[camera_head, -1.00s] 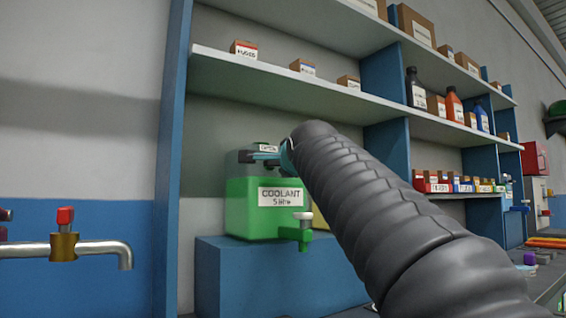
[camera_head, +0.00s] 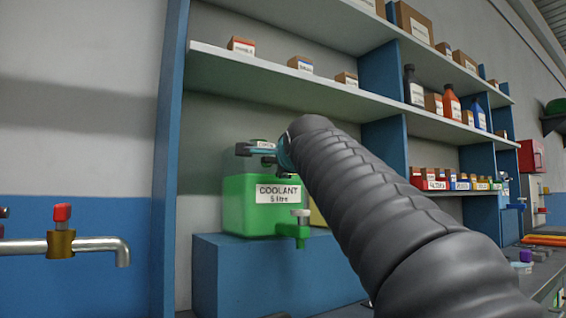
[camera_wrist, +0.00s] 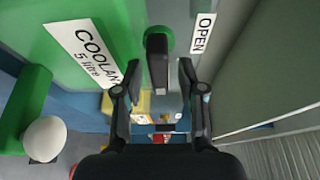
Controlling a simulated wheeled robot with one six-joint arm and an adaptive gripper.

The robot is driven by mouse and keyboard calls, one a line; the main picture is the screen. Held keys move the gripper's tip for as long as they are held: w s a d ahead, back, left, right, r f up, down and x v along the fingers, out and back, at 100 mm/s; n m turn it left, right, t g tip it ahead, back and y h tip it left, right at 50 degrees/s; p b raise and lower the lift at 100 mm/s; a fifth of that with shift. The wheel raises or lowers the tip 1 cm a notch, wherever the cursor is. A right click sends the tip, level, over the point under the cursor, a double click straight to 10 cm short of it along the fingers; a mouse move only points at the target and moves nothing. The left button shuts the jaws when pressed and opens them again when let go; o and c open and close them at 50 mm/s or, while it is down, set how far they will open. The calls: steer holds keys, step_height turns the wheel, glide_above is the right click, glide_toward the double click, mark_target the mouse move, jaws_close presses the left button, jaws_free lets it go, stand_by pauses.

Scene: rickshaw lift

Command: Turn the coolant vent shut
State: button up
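The green coolant jug (camera_head: 238,210) stands on a blue block, its label facing out. In the wrist view the jug (camera_wrist: 120,20) fills the upper left. The coolant vent (camera_wrist: 158,58) is a dark bar-shaped handle on a round green base, beside an "OPEN" label (camera_wrist: 202,33). My gripper (camera_wrist: 159,72) is open, one finger on each side of the vent handle, with visible gaps. In the head view my gripper (camera_head: 258,152) is at the top of the jug, partly hiding it; the vent cannot be made out there.
A green tap with a white knob (camera_head: 300,215) sticks out from the jug's lower front. A shelf (camera_head: 290,75) runs above my gripper, and a blue upright (camera_head: 172,150) stands to the left. A metal pipe with a red-handled valve (camera_head: 62,235) is at far left.

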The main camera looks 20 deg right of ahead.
steer(key=shift+s, duration=0.1)
steer(key=s+a, duration=0.1)
steer(key=s, duration=1)
steer(key=shift+s, duration=0.4)
